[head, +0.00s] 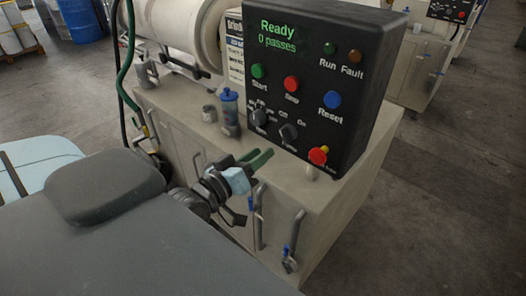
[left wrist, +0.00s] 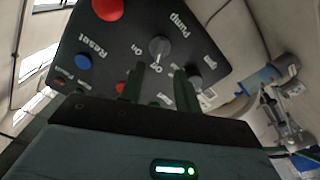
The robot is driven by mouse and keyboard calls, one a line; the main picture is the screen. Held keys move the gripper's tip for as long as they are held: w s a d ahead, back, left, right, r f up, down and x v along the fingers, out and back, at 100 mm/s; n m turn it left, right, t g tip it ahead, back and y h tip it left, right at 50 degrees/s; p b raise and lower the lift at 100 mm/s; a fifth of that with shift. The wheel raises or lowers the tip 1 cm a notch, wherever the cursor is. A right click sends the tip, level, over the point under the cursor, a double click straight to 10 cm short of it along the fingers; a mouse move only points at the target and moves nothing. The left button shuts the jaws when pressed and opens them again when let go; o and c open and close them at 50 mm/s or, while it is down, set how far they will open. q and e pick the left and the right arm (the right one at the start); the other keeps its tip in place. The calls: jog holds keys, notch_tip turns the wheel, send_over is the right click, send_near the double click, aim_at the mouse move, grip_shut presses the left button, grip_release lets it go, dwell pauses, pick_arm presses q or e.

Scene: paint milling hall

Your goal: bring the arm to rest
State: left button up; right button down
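My left gripper (head: 262,154) reaches in from the left in the head view, its green fingers pointing toward the lower part of the black control panel (head: 350,110). The fingers look slightly apart with nothing between them. In the left wrist view the gripper (left wrist: 160,70) shows two dark green fingers with a gap, in front of the panel (left wrist: 115,45), which appears upside down. A gap to the panel seems to remain, but its size is hard to tell. My right gripper is in neither view.
The panel reads "Ready, 0 passes". Below it are knobs (head: 288,133) and a red emergency button (head: 318,155). Handles and a valve (head: 290,262) stick out from the cabinet front.

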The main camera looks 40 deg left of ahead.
pick_arm(q)
jog(key=s+d+f+m+g, duration=0.2)
jog(key=s+f, duration=0.2)
jog(key=f, duration=0.5)
jog(key=s+d+f+m+g, duration=0.1)
jog(key=s+d+f+g, duration=0.15)
jog(key=f, duration=0.65)
jog(key=s+d+f+m+g, duration=0.2)
jog(key=s+f, duration=0.3)
jog(key=f, duration=0.3)
jog(key=s+d+f+m+g, duration=0.2)
jog(key=s+d+f, duration=0.1)
jog(key=s+f, duration=0.5)
jog(key=shift+s+d+f, duration=0.15)
jog(key=shift+s+d, duration=0.15)
jog(key=shift+s, duration=0.2)
jog(key=shift+a, duration=0.1)
